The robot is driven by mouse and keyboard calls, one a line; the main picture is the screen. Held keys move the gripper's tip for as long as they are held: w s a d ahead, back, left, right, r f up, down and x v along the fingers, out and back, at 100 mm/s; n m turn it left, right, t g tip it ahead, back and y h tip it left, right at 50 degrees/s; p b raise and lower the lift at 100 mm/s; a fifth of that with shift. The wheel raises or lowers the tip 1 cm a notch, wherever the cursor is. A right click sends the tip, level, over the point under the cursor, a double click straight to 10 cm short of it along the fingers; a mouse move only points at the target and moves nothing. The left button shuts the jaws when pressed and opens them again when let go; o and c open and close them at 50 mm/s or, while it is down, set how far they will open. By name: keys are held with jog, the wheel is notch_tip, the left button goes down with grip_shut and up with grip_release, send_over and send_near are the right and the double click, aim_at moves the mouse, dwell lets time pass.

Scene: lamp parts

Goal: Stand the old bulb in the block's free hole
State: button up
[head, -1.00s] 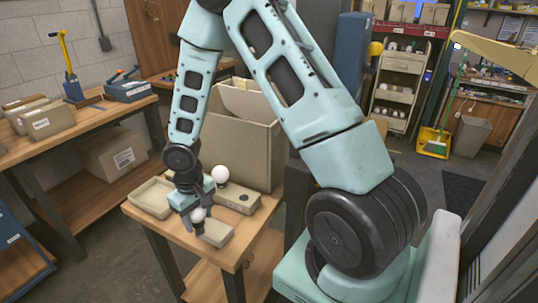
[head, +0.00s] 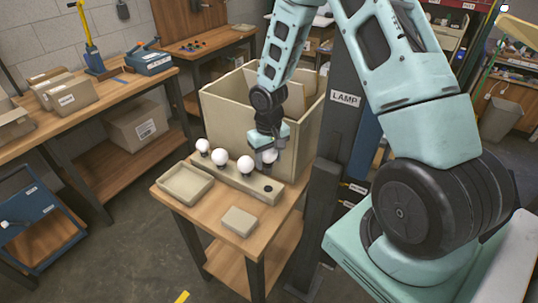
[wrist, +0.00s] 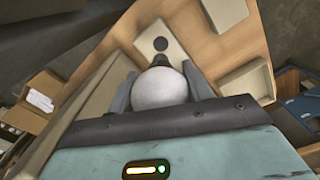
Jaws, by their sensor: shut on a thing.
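My gripper (head: 267,152) is shut on a white round bulb (head: 271,157), held above or at the back edge of the long beige block (head: 226,178). Three other white bulbs stand upright in a row in the block, the nearest to my gripper being one bulb (head: 245,164). The free hole (head: 268,188) is a dark circle near the block's right end. In the wrist view the held bulb (wrist: 160,88) sits between both fingers, its dark base pointing toward the hole (wrist: 160,44). I cannot tell whether the base touches the block.
A shallow beige tray (head: 187,183) and a small beige box (head: 238,221) lie on the wooden table in front of the block. A large beige bin (head: 225,105) stands close behind. A dark post labelled LAMP (head: 345,98) rises at the right.

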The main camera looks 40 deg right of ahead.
aim_at(269, 172)
notch_tip(269, 172, down, 7)
jog(key=b, duration=0.5)
jog(key=shift+f, duration=0.2)
jog(key=shift+s+f+b, duration=0.15)
jog(key=shift+f+b, duration=1.2)
jog(key=shift+f, duration=0.2)
dwell(1.1)
dwell(0.5)
jog(key=o, duration=0.9)
jog(key=shift+a, duration=0.1)
notch_tip(269, 172, up, 18)
jog(key=shift+f+b, duration=0.25)
jog(key=shift+b, duration=0.55)
